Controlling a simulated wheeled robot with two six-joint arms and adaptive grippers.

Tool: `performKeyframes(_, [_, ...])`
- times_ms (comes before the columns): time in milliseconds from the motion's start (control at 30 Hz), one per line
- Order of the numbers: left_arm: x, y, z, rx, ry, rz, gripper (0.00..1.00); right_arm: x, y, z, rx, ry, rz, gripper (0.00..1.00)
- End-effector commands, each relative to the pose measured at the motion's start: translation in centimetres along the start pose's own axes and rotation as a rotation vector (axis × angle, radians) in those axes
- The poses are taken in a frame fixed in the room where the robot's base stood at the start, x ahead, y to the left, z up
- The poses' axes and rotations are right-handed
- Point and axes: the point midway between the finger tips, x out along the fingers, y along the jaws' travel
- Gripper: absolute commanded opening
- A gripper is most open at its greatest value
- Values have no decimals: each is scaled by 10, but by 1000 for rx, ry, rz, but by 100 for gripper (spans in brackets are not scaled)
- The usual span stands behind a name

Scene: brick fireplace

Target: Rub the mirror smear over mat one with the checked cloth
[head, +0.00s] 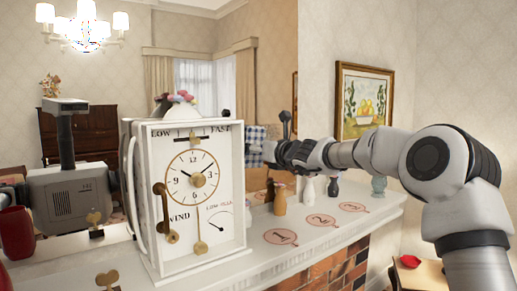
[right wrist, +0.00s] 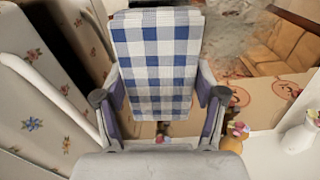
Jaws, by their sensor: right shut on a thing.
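The blue-and-white checked cloth (right wrist: 155,60) is held between the fingers of my right gripper (right wrist: 162,97). I cannot tell whether the cloth touches the glass. A blotchy grey patch, apparently the smear (right wrist: 250,35), shows in the right wrist view right of the cloth. Mat one (head: 281,237) is a round pink mat marked 1 on the mantel, below and in front of the cloth. My left gripper is not in view.
A large white clock (head: 197,190) stands close left of the cloth. A tan vase (head: 280,200) and a white vase (head: 308,190) stand behind the mats. Mat two (head: 322,219) and mat three (head: 353,207) lie rightward.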

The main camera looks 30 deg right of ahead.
Motion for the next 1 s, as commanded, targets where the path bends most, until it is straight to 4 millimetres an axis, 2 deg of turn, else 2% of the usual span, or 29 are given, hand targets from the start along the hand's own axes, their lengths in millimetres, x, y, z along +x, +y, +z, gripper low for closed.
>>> performKeyframes(800, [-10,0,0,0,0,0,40,16,0,0,0,0,0,26])
performKeyframes(1000, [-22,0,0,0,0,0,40,15,-12,6,1,0,-1,26])
